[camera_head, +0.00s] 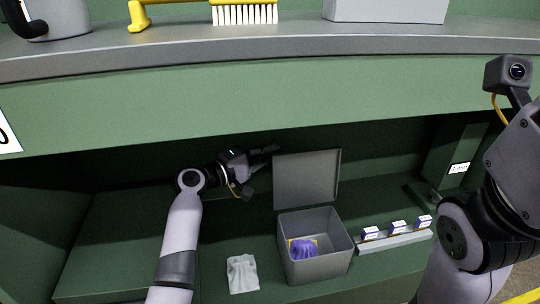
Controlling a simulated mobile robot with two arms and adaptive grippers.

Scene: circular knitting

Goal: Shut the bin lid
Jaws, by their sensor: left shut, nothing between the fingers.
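The grey square bin (318,264) stands on the green lower shelf in the middle of the view. Its grey lid (307,178) stands open and upright at the back edge of the bin. A purple item and something yellow lie inside the bin. My left gripper (266,170) is just left of the upright lid, near its upper half, and is shut with nothing in it. I cannot tell whether it touches the lid. My right arm is at the right edge, and its gripper is out of the frame.
A pale cloth or bag (242,274) lies left of the bin. A grey rail (396,242) with small blue-and-white boxes (399,227) is to the right. The grey worktop (270,42) overhangs above, with a yellow-handled brush (244,14). The shelf's left part is clear.

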